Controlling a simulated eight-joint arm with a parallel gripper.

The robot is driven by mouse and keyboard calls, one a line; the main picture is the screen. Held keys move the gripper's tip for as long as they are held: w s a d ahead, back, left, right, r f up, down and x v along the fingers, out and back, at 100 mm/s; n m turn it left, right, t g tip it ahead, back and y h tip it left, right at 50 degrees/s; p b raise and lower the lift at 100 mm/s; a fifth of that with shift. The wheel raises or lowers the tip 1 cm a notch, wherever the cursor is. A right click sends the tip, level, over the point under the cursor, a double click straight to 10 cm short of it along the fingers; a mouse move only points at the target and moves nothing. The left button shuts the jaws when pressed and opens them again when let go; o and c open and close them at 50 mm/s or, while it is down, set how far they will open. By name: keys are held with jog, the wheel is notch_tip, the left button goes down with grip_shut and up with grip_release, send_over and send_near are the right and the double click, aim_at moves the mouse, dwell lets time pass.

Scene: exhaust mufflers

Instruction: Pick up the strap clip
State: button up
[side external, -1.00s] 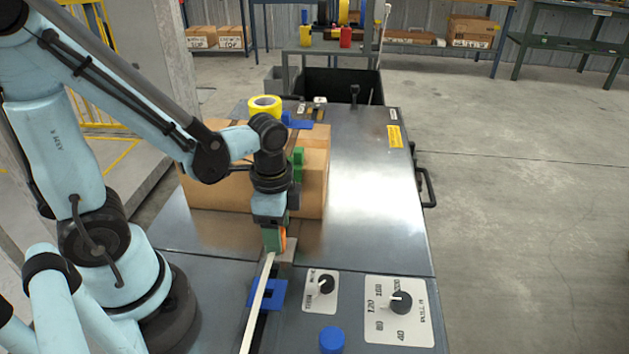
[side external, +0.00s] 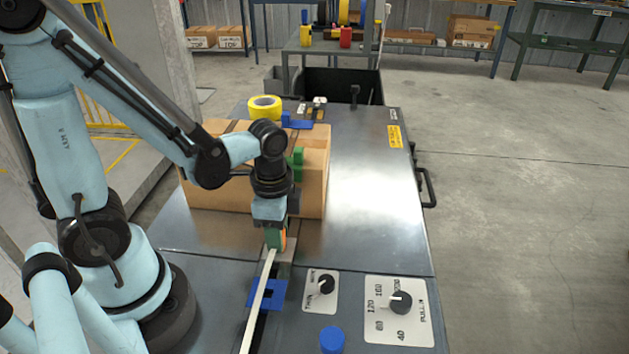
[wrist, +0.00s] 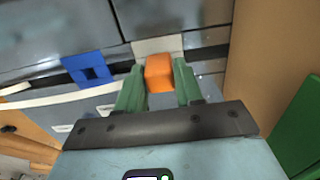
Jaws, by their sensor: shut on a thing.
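The orange strap clip (wrist: 159,73) sits between the two green fingers of my gripper (wrist: 158,88) in the wrist view. In the side view my gripper (side external: 276,239) points down just in front of the cardboard box, shut on the clip, whose orange edge (side external: 284,239) shows at the right of the fingers. A white strap (side external: 259,300) runs from the clip down to the lower left, past a blue bracket. The fingers hide part of the clip. Whether the clip touches the metal surface below is hard to tell.
The blue bracket (side external: 280,293), a dial panel (side external: 398,330) and a blue knob (side external: 332,340) are in front. The metal bench top (side external: 375,215) is clear at the right.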

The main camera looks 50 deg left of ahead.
jog(key=shift+r, duration=0.1)
jog(key=shift+r, duration=0.75)
jog(key=r, duration=0.2)
jog(key=shift+s+d+r, duration=0.25)
jog(key=shift+d+r, duration=0.1)
jog(key=shift+r, duration=0.05)
jog(key=s+d+r, duration=0.6)
jog(key=d, duration=0.3)
notch_tip(320, 180, up, 7)
jog(key=n, duration=1.8)
jog(key=w+a, duration=2.8)
jog(key=a, duration=0.3)
jog(key=w+a+f, duration=0.1)
jog(key=f, duration=0.4)
jog(key=w+a+f, duration=0.2)
jog(key=f, duration=0.4)
jog(key=shift+a+f, duration=0.25)
jog(key=shift+f, duration=0.05)
jog(key=shift+w, duration=0.1)
